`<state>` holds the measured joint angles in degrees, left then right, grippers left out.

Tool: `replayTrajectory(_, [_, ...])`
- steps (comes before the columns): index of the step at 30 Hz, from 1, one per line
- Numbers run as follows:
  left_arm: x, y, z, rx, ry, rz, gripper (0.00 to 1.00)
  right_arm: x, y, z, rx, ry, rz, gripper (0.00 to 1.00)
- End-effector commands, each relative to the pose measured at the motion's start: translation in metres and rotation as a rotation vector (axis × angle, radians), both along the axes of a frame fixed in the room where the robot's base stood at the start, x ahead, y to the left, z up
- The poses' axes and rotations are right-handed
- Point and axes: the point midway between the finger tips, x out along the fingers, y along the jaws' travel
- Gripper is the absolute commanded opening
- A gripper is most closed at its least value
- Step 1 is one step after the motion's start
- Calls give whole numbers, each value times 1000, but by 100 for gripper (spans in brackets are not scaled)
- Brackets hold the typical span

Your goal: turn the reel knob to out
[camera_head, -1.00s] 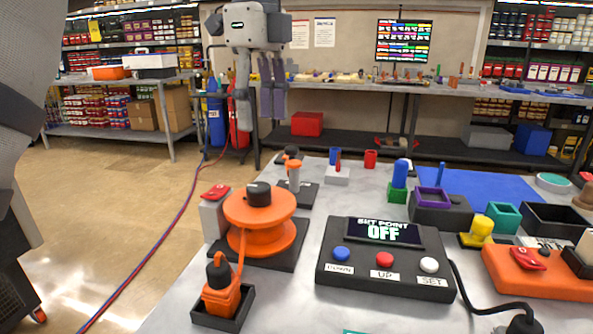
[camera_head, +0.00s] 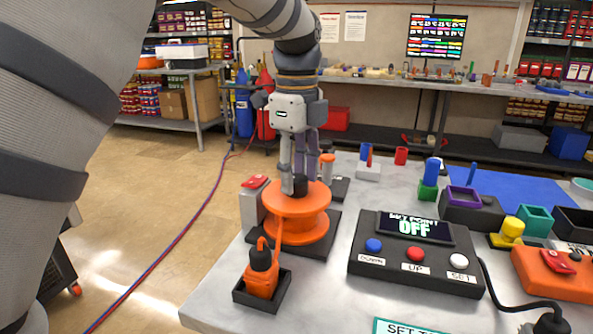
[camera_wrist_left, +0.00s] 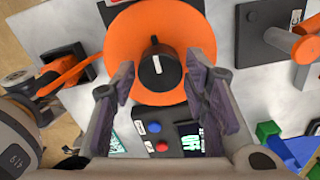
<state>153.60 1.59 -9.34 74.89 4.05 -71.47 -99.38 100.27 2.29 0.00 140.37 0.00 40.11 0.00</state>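The orange reel (camera_head: 296,222) stands on a black base plate (camera_head: 262,244) near the table's left edge. Its black knob (camera_head: 300,184) is on top. In the left wrist view the knob (camera_wrist_left: 157,65) has a white pointer line, seen near the centre of the orange disc (camera_wrist_left: 130,45). My left gripper (camera_head: 299,182) points down over the reel, with its fingertips around the knob's height. In the left wrist view its two fingers are spread, one on each side of the knob, with gaps showing. I cannot read an "out" mark. My right gripper is not in view.
An orange plug-like part (camera_head: 262,275) sits in a black tray, joined to the reel by an orange strap. A grey box with a red top (camera_head: 252,205) stands close left of the reel. The black control panel (camera_head: 416,262), reading "SET POINT OFF", is to the right.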

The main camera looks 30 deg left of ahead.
Motion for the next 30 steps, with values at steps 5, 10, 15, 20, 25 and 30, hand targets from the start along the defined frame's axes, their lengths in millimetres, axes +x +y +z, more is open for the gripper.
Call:
replayTrajectory(5, [0, 0, 0, 0, 0, 0, 6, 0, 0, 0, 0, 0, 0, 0])
replayTrajectory(10, [0, 0, 0, 0, 1, 9, 6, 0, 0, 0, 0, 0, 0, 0])
replayTrajectory(15, [0, 0, 0, -1, 1, 60, 6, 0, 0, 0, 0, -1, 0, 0])
replayTrajectory(20, [0, 0, 0, -2, 2, 164, 6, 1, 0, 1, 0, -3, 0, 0])
replayTrajectory(25, [0, 0, 0, -2, 2, 316, 6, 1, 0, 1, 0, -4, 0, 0])
replayTrajectory(30, [0, 0, 0, -1, 3, 478, 6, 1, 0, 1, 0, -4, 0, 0])
